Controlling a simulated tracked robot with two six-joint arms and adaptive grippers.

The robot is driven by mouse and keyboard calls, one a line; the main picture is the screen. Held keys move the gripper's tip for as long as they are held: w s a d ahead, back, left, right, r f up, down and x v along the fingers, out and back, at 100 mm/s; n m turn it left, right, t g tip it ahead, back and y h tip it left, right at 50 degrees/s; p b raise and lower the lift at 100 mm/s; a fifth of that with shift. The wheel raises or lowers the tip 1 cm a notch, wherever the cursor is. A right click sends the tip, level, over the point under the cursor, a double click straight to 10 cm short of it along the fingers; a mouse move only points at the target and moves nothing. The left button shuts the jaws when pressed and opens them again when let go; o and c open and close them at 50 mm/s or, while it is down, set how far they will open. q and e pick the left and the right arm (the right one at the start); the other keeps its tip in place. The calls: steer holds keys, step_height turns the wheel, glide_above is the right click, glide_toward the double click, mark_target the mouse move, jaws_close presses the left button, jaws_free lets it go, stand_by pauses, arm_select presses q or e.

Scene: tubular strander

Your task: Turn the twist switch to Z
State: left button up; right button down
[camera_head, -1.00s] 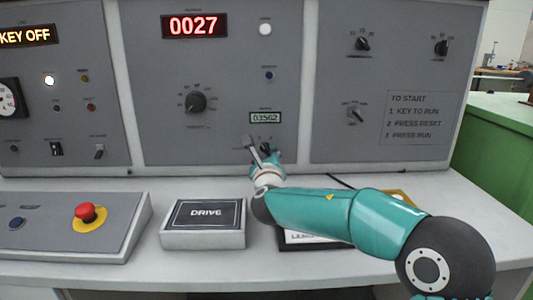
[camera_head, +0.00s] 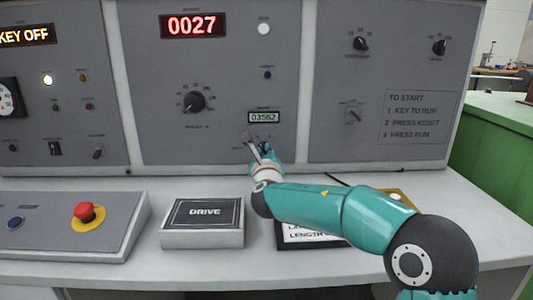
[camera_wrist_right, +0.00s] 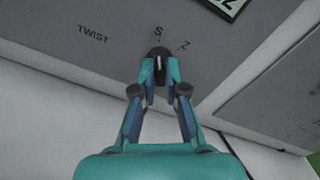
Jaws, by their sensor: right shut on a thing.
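The twist switch (camera_wrist_right: 158,52) is a small black knob with a pale line on the lower part of the middle grey panel. The labels TWIST, S and Z show around it in the right wrist view, with S above the knob and Z to its upper right. The pale line runs about upright in that view, roughly in line with S. My right gripper (camera_wrist_right: 159,82) is shut on the knob, one finger on each side. In the head view, my right gripper (camera_head: 260,150) largely hides the switch. My left gripper is not in view.
A counter display (camera_head: 264,117) sits just above the switch, and a larger dial (camera_head: 194,102) is to the upper left. A DRIVE box (camera_head: 203,222) and a red emergency button (camera_head: 84,210) stand on the desk. A card lies partly under my right arm.

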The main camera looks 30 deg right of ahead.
steer(key=shift+f+m+b, duration=0.25)
steer(key=shift+m+b, duration=1.05)
steer(key=shift+b, duration=0.2)
steer(key=m+b, duration=0.3)
steer(key=shift+m, duration=0.3)
steer(key=m+b, duration=0.3)
steer(key=shift+r+m+b, duration=0.1)
steer(key=shift+m+b, duration=0.7)
steer(key=shift+m, duration=0.7)
steer(key=c, duration=1.2)
jaws_free()
steer(key=shift+r, duration=0.1)
steer(key=shift+s, duration=0.15)
